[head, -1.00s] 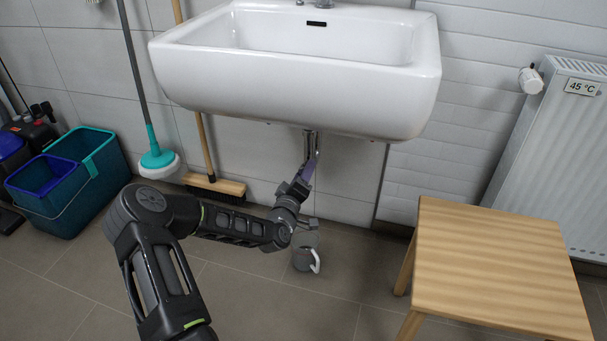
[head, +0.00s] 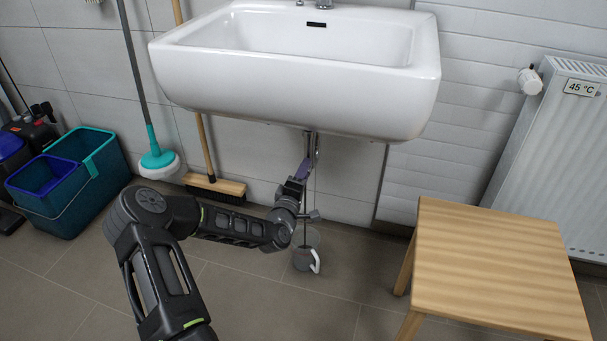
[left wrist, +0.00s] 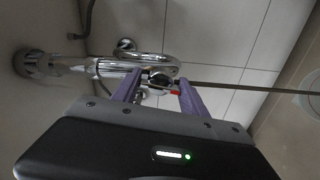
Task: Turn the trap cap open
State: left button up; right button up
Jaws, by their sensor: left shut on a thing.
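The chrome trap (left wrist: 125,65) hangs on the pipe under the sink and is seen close in the left wrist view. Its cap (left wrist: 160,80) sits between the two purple fingers of my left gripper (left wrist: 160,88), which are shut on it. A small red part (left wrist: 175,93) shows beside the cap. In the head view my left gripper (head: 304,170) is under the sink at the drain pipe (head: 312,142), and the cap is hidden there. A thin dark line (left wrist: 240,87), perhaps a stream, runs from the cap toward a pale round rim. My right gripper is not in view.
A grey jug (head: 301,260) with a white handle stands on the floor below the trap. The white sink (head: 290,85) is just above my left gripper. A wooden stool (head: 495,265) stands at right; a broom (head: 215,185), mop and teal bucket (head: 88,185) are at left.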

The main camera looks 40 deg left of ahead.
pick_arm(q)
jog(key=shift+n, duration=0.5)
jog(key=o, duration=1.4)
jog(key=p+v, duration=0.2)
jog(key=v, duration=0.6)
jog(key=shift+p, duration=0.3)
jog(key=shift+w+f, duration=0.1)
